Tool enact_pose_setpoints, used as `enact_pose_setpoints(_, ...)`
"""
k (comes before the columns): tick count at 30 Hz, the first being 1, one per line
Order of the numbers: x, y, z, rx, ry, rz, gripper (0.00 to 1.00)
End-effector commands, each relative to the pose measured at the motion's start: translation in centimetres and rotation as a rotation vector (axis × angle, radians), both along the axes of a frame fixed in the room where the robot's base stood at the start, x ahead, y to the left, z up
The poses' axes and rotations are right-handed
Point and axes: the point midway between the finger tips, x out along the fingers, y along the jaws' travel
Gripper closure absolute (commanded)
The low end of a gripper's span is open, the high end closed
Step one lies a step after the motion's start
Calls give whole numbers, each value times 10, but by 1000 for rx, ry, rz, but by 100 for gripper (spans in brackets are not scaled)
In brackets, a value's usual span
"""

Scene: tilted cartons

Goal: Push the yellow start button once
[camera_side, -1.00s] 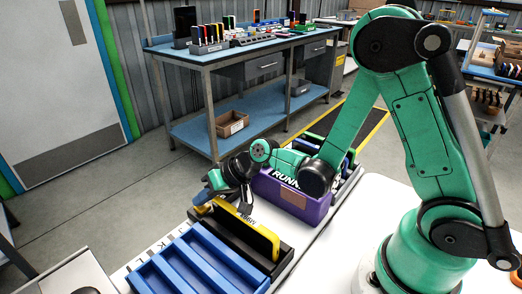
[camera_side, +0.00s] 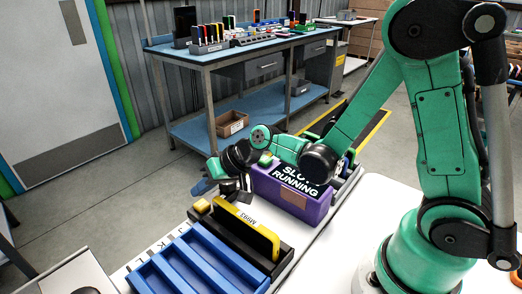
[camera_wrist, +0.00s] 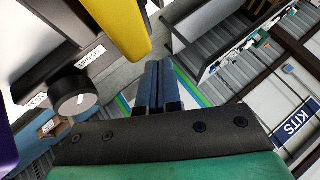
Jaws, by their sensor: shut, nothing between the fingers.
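A small yellow block that looks like the start button (camera_side: 202,205) sits at the far left end of a black fixture (camera_side: 287,250) in the side view. My gripper (camera_side: 199,187) is just above it with a visible gap. In the wrist view my blue fingers (camera_wrist: 158,70) are pressed together with nothing between them. A large yellow rounded piece (camera_wrist: 118,25) is at the top of the wrist view; I cannot tell whether it is the button or the yellow plate. Whether the button is pressed in does not show.
A yellow plate (camera_side: 250,232) stands in the black fixture, beside a blue slotted tray (camera_side: 180,264). A purple box (camera_side: 292,198) with a "RUNNING" sign is close to my wrist on the right. A black knob (camera_wrist: 76,97) shows in the wrist view.

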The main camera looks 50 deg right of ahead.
Motion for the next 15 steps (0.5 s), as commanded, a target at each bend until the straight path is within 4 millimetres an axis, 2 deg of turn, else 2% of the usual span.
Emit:
enact_pose_setpoints(9,0,0,32,0,0,0,100)
enact_pose_setpoints(15,-1,0,42,0,0,0,100)
